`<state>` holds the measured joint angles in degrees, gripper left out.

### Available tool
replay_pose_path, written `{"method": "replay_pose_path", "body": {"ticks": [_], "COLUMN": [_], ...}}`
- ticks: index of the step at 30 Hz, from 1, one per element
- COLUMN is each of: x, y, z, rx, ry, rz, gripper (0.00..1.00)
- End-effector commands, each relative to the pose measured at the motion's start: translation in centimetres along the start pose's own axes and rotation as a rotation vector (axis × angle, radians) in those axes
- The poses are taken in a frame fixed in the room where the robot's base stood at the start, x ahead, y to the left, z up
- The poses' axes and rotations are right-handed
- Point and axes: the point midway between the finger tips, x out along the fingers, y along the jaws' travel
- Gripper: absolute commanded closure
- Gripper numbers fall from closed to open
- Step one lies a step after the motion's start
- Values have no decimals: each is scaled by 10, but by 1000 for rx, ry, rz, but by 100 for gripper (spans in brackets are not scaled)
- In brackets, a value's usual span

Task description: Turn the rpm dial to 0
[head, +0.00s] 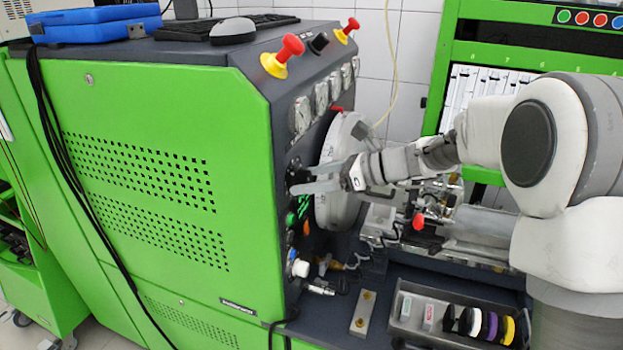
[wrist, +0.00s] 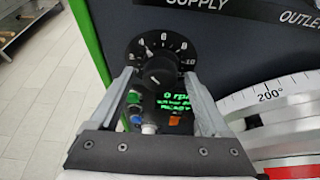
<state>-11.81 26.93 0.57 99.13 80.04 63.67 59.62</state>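The rpm dial (wrist: 160,70) is a black knob on a round black scale with white numbers, in the upper middle of the wrist view. A small pale mark shows on the knob's lower left; the scale there is partly hidden. My gripper (wrist: 159,72) is open, with one finger on each side of the knob. Gaps seem to show between fingers and knob; contact is unclear. Below the dial, a green display (wrist: 175,101) reads "0 rpm".
Below the dial are a green button (wrist: 133,97), a blue button and a white knob (head: 300,268). A large grey graduated disc (head: 338,200) stands close to the gripper's right. Red mushroom buttons (head: 290,46) and gauges (head: 302,115) sit above. A tray (head: 420,338) lies below.

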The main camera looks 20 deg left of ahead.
Motion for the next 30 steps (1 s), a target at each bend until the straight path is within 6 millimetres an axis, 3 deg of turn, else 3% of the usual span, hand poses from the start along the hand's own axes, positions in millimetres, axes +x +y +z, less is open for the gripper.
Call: {"method": "replay_pose_path", "body": {"ticks": [2,13,23,30], "x": [0,0,0,2], "y": [0,0,0,1], "z": [0,0,-2,-6], "rx": [0,0,-41,-163], "ry": [0,0,0,-1], "rz": [0,0,-17,-69], "gripper": [34,100,100,100]}}
